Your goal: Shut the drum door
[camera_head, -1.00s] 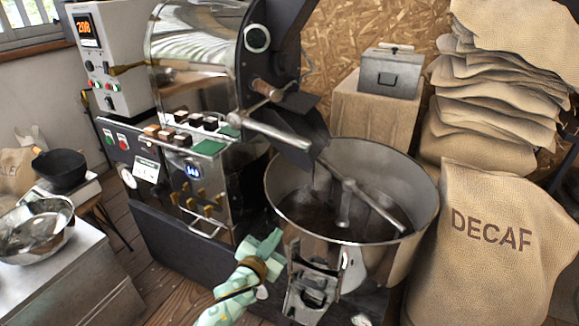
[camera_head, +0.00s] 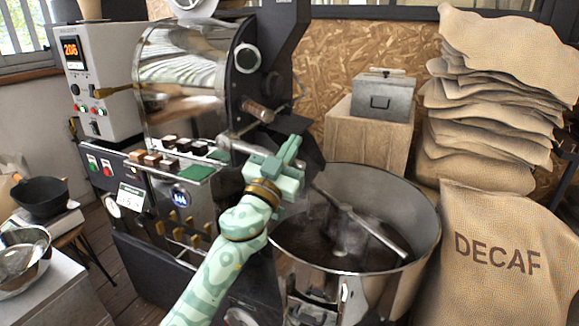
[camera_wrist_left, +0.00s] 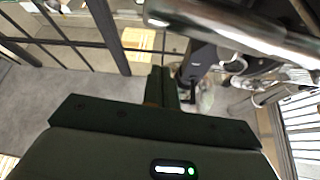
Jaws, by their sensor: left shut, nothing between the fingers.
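The roaster's dark front (camera_head: 287,60) carries a round sight glass (camera_head: 247,57) and a wooden-handled piece. Below them, the dark metal of the drum door and chute (camera_head: 287,124) slopes toward the round cooling bin. A shiny metal bar (camera_head: 235,143) reaches from the roaster toward the door and passes behind my left gripper. My left gripper (camera_head: 291,150) is shut and empty, in front of the door and bar; contact cannot be told. The gripper hides much of the door, so how far it stands open is unclear. In the left wrist view the shut fingers (camera_wrist_left: 166,88) point toward a shiny bar (camera_wrist_left: 238,32).
The steel cooling bin (camera_head: 425,225) with its stirring arm stands below the chute. A DECAF sack (camera_head: 497,225) and stacked sacks (camera_head: 490,120) are at the right. A grey metal box (camera_head: 383,97) sits on a crate behind. The control panel (camera_head: 105,75) is at the left.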

